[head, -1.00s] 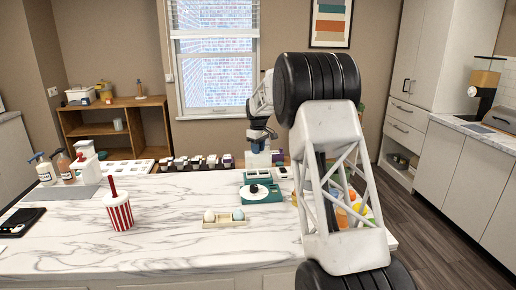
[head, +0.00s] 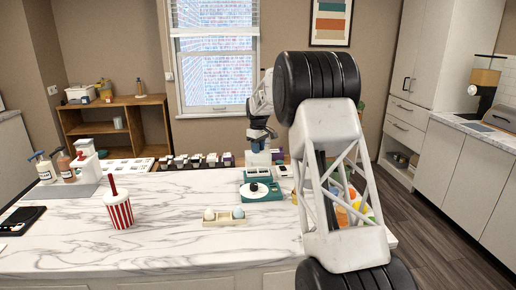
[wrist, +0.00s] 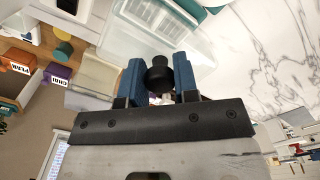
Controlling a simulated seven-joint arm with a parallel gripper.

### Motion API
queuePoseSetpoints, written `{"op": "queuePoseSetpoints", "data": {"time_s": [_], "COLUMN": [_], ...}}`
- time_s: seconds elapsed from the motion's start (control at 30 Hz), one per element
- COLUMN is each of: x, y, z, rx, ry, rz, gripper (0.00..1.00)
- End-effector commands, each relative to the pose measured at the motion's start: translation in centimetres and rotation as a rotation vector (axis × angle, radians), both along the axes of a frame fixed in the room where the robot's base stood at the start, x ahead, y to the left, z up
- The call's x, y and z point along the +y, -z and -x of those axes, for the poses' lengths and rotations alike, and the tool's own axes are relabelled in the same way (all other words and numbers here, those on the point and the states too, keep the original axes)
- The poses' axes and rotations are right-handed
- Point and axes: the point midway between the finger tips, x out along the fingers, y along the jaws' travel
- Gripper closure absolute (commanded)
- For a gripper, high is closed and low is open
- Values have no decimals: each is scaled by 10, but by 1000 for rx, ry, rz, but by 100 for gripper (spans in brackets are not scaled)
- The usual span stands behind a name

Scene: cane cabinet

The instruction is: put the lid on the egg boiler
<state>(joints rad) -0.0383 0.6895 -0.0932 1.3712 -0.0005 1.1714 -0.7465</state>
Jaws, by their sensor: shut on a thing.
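A teal appliance, which looks like the egg boiler (head: 262,193), stands on the marble counter, with a pale round top and a black part on it. My gripper (head: 258,146) hangs above and behind it in the head view, pointing down. In the wrist view my gripper (wrist: 161,82) has its blue fingers closed on a black knob (wrist: 158,67). This looks like the lid's knob; the lid's outline is hard to make out. A clear, box-like shape (wrist: 150,42) shows beyond the knob. Whether the lid touches anything below cannot be told.
A wooden tray (head: 224,223) with two eggs lies in front of the appliance. A red-striped cup (head: 120,213) stands to the left. Several small boxes (head: 197,160) line the back edge. My arm hides part of the counter's right end. The front middle of the counter is clear.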

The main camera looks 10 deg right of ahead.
Motion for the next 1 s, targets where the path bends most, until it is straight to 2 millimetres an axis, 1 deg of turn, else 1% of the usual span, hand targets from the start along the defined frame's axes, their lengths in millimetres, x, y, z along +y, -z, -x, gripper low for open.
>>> {"op": "queuePoseSetpoints", "data": {"time_s": [0.6,1.0], "x": [0,0], "y": [11,12], "z": [0,0], "rx": [0,0], "ry": [0,0], "rz": [0,0], "gripper": [96,96]}}
